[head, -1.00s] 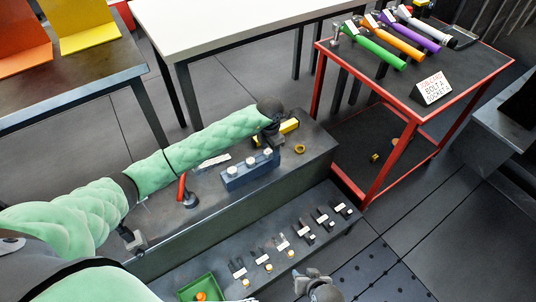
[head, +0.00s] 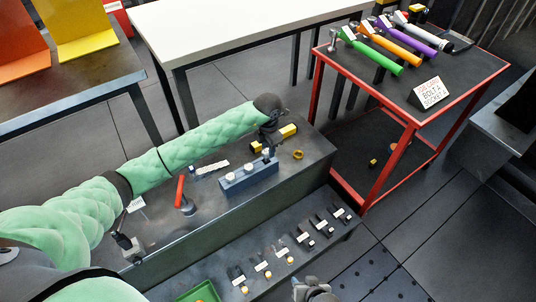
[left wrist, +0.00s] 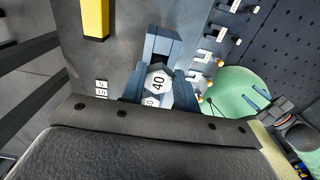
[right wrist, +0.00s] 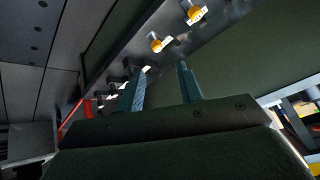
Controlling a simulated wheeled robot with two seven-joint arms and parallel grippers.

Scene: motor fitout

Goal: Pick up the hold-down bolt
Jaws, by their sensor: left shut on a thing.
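A blue rack (head: 250,182) with white-topped hold-down bolts stands on the grey bench. My left gripper (head: 267,148) is down at the rack's right end. In the left wrist view, a white hex bolt head marked 40 (left wrist: 158,80) sits between the fingers of my left gripper (left wrist: 160,88), which are shut on it. A second white numbered head (left wrist: 151,102) shows just below it, partly hidden. I cannot tell whether the held bolt is clear of the rack (left wrist: 163,42). My right gripper (right wrist: 161,82) is open and empty, low beside the front step, at the bottom edge of the head view (head: 314,288).
A red-handled tool (head: 181,195), a yellow block (head: 288,132) and a yellow ring (head: 298,155) are on the bench. The lower step (head: 210,270) holds several labelled small parts and a green tray (head: 197,294). A red cart (head: 395,155) with coloured tools stands right.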

